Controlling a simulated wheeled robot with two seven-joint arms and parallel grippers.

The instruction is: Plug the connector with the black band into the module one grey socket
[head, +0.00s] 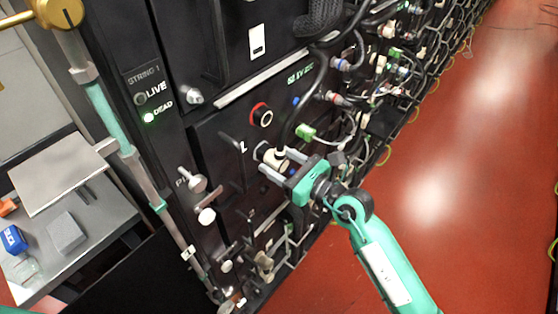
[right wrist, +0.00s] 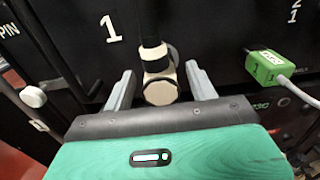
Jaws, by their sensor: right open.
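The cream connector (head: 279,159) on a thick black cable is at the front of the black module panel. In the right wrist view the connector (right wrist: 160,88) hangs from the cable, with dark and pale bands above its cream end. A grey ring, seemingly the module one grey socket (head: 260,150), shows just beside it, partly hidden; I cannot tell whether the connector is seated in it. My right gripper (head: 275,161) is open, with one finger on each side of the connector and visible gaps in the wrist view (right wrist: 160,88). My left gripper is not in view.
A red-ringed socket (head: 262,115) is above on the panel. A green connector (right wrist: 265,66) with a white cable is to the right. Knobs and a pale-green pole (head: 110,118) stand at left. A grey bench (head: 105,210) holds small items. The red floor (head: 450,180) is clear.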

